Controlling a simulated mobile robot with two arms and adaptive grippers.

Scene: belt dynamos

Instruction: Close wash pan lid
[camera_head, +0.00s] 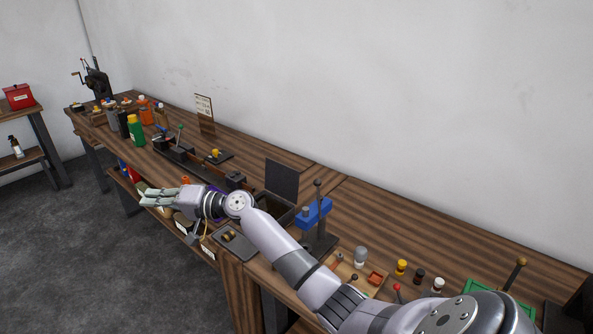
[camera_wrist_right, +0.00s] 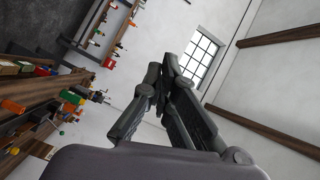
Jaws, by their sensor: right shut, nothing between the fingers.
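The wash pan (camera_head: 272,209) is a dark open box on the workbench, near the middle of the head view. Its lid (camera_head: 282,179) is a dark flat panel standing up at the back of the pan. My right forearm passes in front of the pan and hides part of its front. My right gripper (camera_head: 150,198) is left of the pan, out past the front edge of the bench. Its fingers are together and empty, and they also show in the wrist view (camera_wrist_right: 165,70). The pan and lid do not show in the wrist view. My left gripper is not in view.
A blue press (camera_head: 316,213) with an upright handle stands right of the pan. A small dark tray (camera_head: 234,242) lies in front of it. Several bottles, including a green one (camera_head: 136,130), stand at the far left of the bench. Small jars (camera_head: 401,267) stand at the right.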

